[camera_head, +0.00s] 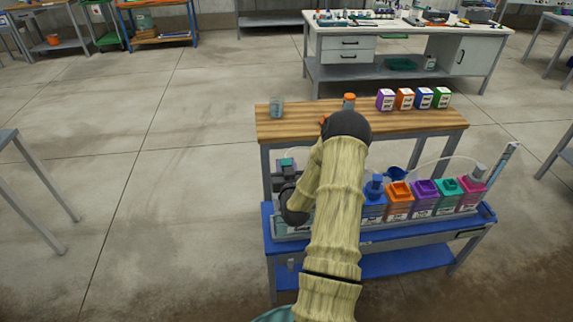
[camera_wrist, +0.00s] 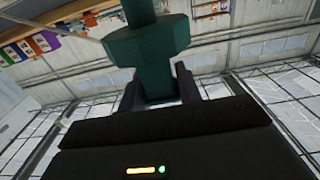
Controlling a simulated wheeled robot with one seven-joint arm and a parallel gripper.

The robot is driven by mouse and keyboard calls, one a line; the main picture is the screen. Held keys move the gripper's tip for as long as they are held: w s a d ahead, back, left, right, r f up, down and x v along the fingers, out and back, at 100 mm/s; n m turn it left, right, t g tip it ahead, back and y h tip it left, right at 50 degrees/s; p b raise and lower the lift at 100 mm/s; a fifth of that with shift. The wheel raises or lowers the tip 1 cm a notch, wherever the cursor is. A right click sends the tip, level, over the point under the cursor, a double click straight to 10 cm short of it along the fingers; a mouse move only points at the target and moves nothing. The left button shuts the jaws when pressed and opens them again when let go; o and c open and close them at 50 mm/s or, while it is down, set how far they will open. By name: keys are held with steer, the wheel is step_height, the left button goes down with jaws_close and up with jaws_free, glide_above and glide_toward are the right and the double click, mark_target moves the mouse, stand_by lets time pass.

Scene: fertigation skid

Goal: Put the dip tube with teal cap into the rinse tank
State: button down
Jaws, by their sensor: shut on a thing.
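My gripper (camera_head: 287,178) is shut on the teal cap of the dip tube (camera_wrist: 148,45). In the wrist view the cap's flanged body stands between the two fingers (camera_wrist: 160,88). In the head view a small part of the teal cap (camera_head: 286,162) shows above my gripper, over the left end of the blue skid. The tube's lower part is hidden by my gripper and arm. A pale tank (camera_head: 283,228) shows in part at the skid's left end, below my gripper. I cannot tell for certain that it is the rinse tank.
Blue, orange (camera_head: 399,201), purple, teal and magenta (camera_head: 470,195) tanks stand in a row on the blue skid (camera_head: 380,238). A thin tube arcs over them. A wooden bench (camera_head: 300,124) behind holds a grey jar (camera_head: 276,107), an orange-capped bottle (camera_head: 349,101) and several labelled boxes (camera_head: 405,99).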

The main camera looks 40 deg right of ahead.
steer(key=shift+f+b, duration=4.65)
steer(key=shift+f, duration=1.1)
steer(key=c, duration=0.9)
jaws_free()
steer(key=shift+s, duration=0.1)
